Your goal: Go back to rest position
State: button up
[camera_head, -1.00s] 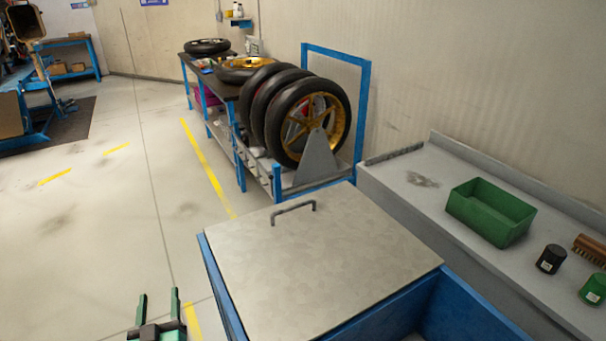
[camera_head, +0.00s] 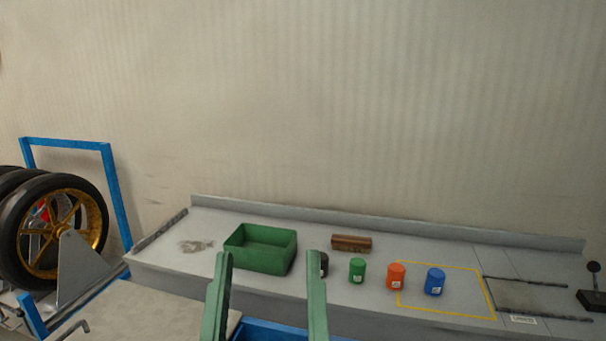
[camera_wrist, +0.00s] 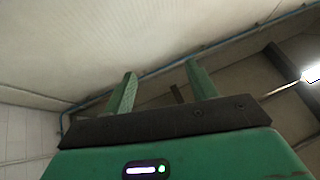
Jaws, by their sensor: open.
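My gripper (camera_head: 266,290) shows in the head view at the lower middle, with its two green fingers pointing up, apart and empty. It stands in front of the grey bench. In the wrist view the two fingers of my gripper (camera_wrist: 161,88) are also apart, with nothing between them. They point up toward the wall and ceiling.
On the grey bench (camera_head: 205,265) stand a green bin (camera_head: 262,262), a brush (camera_head: 351,243), and black (camera_head: 323,264), green (camera_head: 357,271), orange (camera_head: 396,276) and blue (camera_head: 435,281) containers. A yellow outline (camera_head: 447,313) is at right.

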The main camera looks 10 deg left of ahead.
jog(key=s+d+r+m+t+h, duration=0.1)
jog(key=s+d+r+m+h, duration=0.3)
jog(key=d, duration=0.4)
notch_tip(320, 180, up, 37)
jog(key=a+n+p, duration=0.1)
jog(key=a+p, duration=0.1)
jog(key=p, duration=3.6)
jog(key=shift+w+r+n+y, duration=0.2)
jog(key=shift+n+y, duration=0.1)
jog(key=shift+n, duration=0.1)
